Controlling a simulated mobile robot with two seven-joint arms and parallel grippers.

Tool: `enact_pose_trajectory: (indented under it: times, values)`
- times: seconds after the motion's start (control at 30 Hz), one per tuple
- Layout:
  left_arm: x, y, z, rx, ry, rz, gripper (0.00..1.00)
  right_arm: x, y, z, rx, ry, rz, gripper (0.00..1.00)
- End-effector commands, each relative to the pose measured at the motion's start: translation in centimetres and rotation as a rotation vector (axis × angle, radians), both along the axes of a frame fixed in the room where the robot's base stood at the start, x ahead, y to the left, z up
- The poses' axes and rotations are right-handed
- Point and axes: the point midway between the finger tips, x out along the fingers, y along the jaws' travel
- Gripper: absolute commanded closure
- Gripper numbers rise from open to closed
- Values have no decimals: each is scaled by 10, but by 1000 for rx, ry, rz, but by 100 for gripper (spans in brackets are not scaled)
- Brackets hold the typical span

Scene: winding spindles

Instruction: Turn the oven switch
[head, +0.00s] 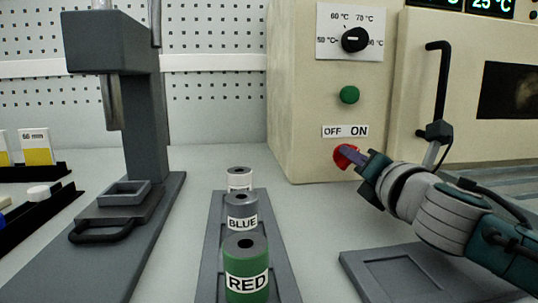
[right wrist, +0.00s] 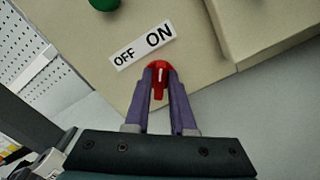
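The oven switch is a red knob (head: 343,156) on the beige oven's front panel, under a white OFF/ON label (head: 345,131). My right gripper (head: 352,154) is at the knob. In the right wrist view the red knob (right wrist: 158,75) shows between the tips of the two purple fingers (right wrist: 159,84), which are closed in on both sides of its red grip. The grip points down toward my palm in that view. The fingers partly hide the knob in the head view. My left gripper is not in view.
A temperature dial (head: 354,40) and a green button (head: 349,95) are above the switch. The oven door handle (head: 437,90) is close above my right wrist. Labelled spindles (head: 241,212) stand on a grey tray. A grey press (head: 125,100) stands at left.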

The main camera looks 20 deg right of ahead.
Motion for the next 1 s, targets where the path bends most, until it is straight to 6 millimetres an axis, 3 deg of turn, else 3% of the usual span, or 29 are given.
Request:
enact_pose_trajectory:
  times: [0.17, 0.53, 1.0]
  values:
    - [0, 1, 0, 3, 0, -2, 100, 0, 0, 0, -2, 0, 0, 56]
    - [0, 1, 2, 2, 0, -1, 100, -7, 2, 0, -4, 3, 1, 55]
    - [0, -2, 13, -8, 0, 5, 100, -83, 20, -1, -1, 2, 1, 55]
